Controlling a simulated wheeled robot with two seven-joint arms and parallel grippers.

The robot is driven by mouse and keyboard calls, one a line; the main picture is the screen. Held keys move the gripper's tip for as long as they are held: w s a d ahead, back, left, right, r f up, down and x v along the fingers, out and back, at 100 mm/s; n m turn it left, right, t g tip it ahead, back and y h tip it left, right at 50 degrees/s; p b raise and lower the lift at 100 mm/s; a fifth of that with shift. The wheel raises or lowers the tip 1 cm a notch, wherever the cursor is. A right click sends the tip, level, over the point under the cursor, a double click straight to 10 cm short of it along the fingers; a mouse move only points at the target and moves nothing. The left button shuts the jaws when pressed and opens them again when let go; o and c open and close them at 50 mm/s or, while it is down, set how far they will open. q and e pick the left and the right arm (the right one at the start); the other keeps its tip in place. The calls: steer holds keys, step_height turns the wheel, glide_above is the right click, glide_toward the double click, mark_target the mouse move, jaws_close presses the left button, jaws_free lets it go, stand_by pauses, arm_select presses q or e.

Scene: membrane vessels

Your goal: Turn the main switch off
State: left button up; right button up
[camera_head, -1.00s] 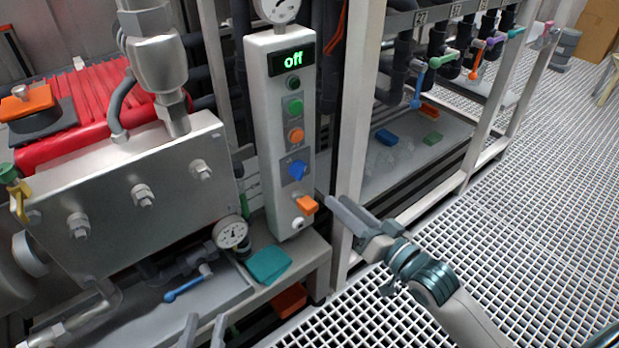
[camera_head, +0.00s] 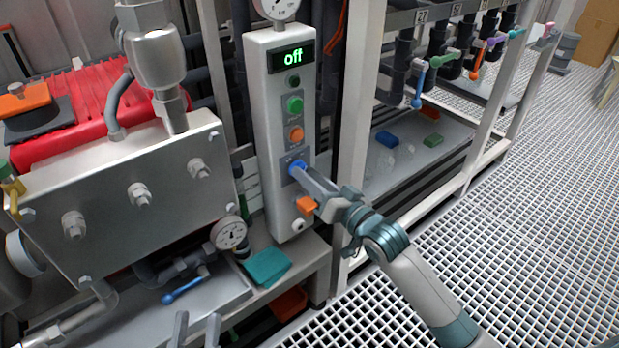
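The tall white control panel (camera_head: 268,130) has a display (camera_head: 291,58) reading "off" in green. Below the display are a dark green button (camera_head: 293,82), a green button (camera_head: 295,104), an orange button (camera_head: 296,133), a blue knob (camera_head: 297,165) and an orange switch (camera_head: 307,206). No legible label shows which is the main switch. My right gripper (camera_head: 300,173) has its fingertips at the blue knob, partly covering it; I cannot tell whether the fingers grip it. My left gripper (camera_head: 198,331) is at the bottom edge, its fingers apart and empty, away from the panel.
A metal block with bolts (camera_head: 130,190) and a red ribbed unit (camera_head: 75,110) stand left of the panel. A gauge (camera_head: 230,234) and a teal cloth (camera_head: 266,267) are near its base. A white frame post (camera_head: 358,130) stands right of it. The grid floor (camera_head: 540,190) at right is open.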

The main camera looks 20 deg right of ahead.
jaws_close()
stand_by(0.3)
